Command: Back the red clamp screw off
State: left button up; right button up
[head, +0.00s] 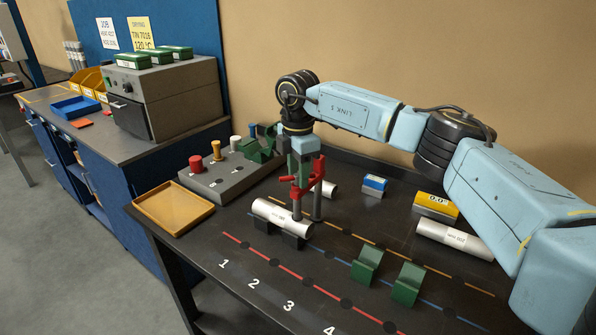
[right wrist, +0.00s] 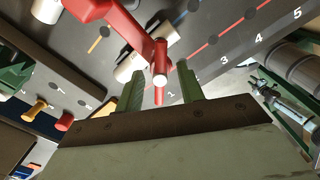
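The red clamp (head: 327,187) stands on a grey post over a silver labelled cylinder (head: 268,212). Its grey screw end comes down at the cylinder; I cannot tell whether it presses on it. The clamp's red screw handle (head: 287,181) juts out at the left. My right gripper (head: 302,167) points down at the clamp from above. In the right wrist view its two green fingers (right wrist: 160,88) are apart, with the red screw handle (right wrist: 159,95) between them and gaps showing on both sides. My left gripper is in neither view.
A grey block with coloured knobs (head: 228,178) and a tan tray (head: 172,207) lie at left. The front of the numbered table is clear.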

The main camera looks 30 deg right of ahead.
grip_shut()
dwell(0.4)
